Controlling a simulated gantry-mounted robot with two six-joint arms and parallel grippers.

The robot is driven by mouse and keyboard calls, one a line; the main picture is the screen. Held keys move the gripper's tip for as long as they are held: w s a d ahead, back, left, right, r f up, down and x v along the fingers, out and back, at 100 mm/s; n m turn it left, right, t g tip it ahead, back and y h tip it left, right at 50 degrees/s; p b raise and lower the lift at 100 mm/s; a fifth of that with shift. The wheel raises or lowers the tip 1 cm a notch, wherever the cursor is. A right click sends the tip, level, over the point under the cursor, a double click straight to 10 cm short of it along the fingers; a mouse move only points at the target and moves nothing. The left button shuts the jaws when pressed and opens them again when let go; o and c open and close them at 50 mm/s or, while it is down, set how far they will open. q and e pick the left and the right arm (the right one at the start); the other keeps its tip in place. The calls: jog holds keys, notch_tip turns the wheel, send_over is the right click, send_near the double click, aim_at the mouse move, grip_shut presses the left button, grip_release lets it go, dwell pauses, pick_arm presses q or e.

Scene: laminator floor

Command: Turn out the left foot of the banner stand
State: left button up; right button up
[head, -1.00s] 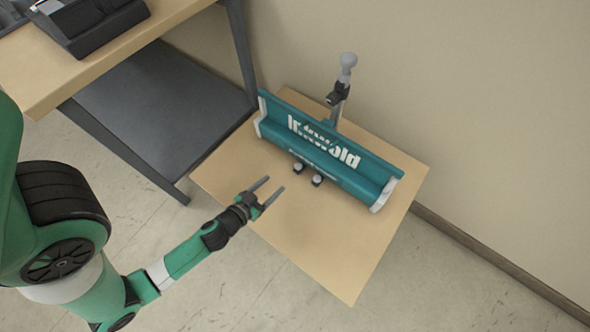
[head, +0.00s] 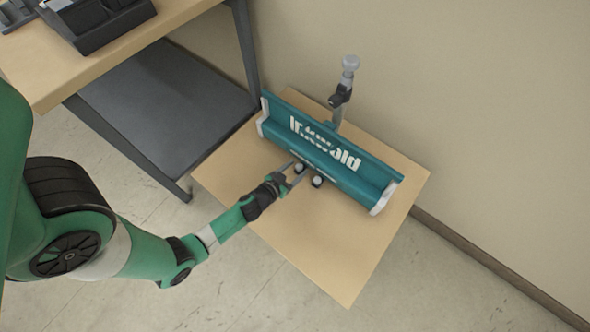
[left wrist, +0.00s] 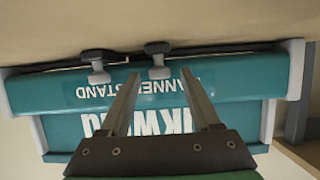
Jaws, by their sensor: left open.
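The teal banner stand (head: 345,177) with white end caps lies along the wooden platform, and it also shows upside down in the left wrist view (left wrist: 60,90). Two small feet with pale knobs and dark bases sit at its front edge: the left foot (head: 299,168) and the right foot (head: 317,181). My left gripper (head: 297,171) is open at the left foot. In the left wrist view that foot (left wrist: 157,60) appears between the fingertips (left wrist: 159,64); I cannot tell whether they touch it. The other foot (left wrist: 97,65) is outside the fingers. My right gripper is not in view.
A grey clamp-like post with a round knob (head: 349,64) rises behind the stand near the wall. A wooden table (head: 120,38) with a black device (head: 97,22) and a grey lower shelf (head: 165,100) stands at left. The platform's front (head: 330,250) is clear.

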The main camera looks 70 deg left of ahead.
pick_arm(q)
grip_shut()
dwell(1.4)
